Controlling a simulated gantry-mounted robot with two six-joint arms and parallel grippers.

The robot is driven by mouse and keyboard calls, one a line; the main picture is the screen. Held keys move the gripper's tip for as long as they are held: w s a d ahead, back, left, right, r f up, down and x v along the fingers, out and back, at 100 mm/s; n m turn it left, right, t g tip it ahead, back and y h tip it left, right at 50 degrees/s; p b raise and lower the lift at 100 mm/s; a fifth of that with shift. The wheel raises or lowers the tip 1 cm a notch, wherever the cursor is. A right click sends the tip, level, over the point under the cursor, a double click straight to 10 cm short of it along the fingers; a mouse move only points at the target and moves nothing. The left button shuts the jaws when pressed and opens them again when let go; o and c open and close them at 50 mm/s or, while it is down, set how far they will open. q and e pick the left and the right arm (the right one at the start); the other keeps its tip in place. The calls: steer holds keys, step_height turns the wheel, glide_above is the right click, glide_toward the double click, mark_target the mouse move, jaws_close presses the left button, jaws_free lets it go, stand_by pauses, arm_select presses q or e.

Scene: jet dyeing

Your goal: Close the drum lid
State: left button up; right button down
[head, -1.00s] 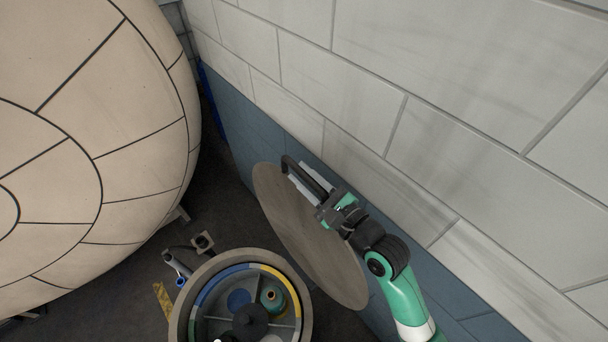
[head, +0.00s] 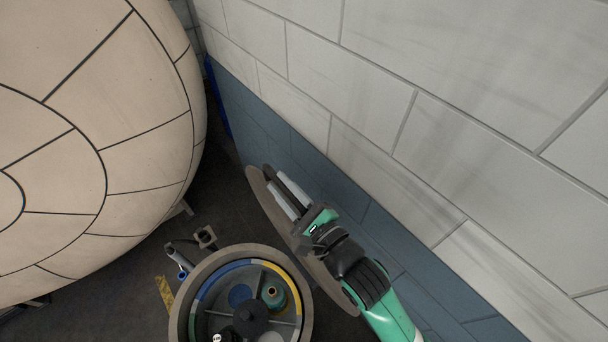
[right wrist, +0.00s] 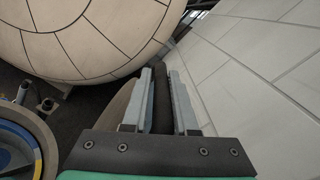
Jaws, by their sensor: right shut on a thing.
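The drum lid (head: 272,208) is a flat brown disc, seen nearly edge-on beside the drum, tilted up near the wall. It also shows in the right wrist view (right wrist: 113,112). The round drum (head: 178,312) is open at the bottom of the head view, with its coloured inner ring and compartments exposed. My right gripper (head: 284,184) is shut on the lid's dark bar handle (right wrist: 162,98), which lies between its two pale fingers. The handle is mostly hidden by the gripper in the head view. My left gripper is not in view.
A huge beige rounded vessel (head: 100,130) fills the left. A block wall (head: 400,110), white above and blue below, runs close along the right of the lid. Pipe fittings (head: 190,250) stand on the dark floor left of the drum.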

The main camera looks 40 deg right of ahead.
steer(key=a+f+n+b, duration=0.2)
steer(key=a+f+b, duration=0.2)
steer(key=a, duration=1)
steer(key=w+a+f+n+b, duration=0.1)
steer(key=a+f+n+b, duration=0.2)
steer(key=a, duration=1.1)
step_height(320, 180, down, 4)
steer(key=b, duration=0.2)
steer(key=shift+r+n+b, duration=0.25)
steer(key=shift+n+b, duration=0.05)
steer(key=c, duration=0.8)
jaws_free()
steer(key=shift+w+d, duration=0.1)
steer(key=shift+o, duration=0.2)
steer(key=shift+r, duration=0.1)
steer(key=shift+r, duration=0.15)
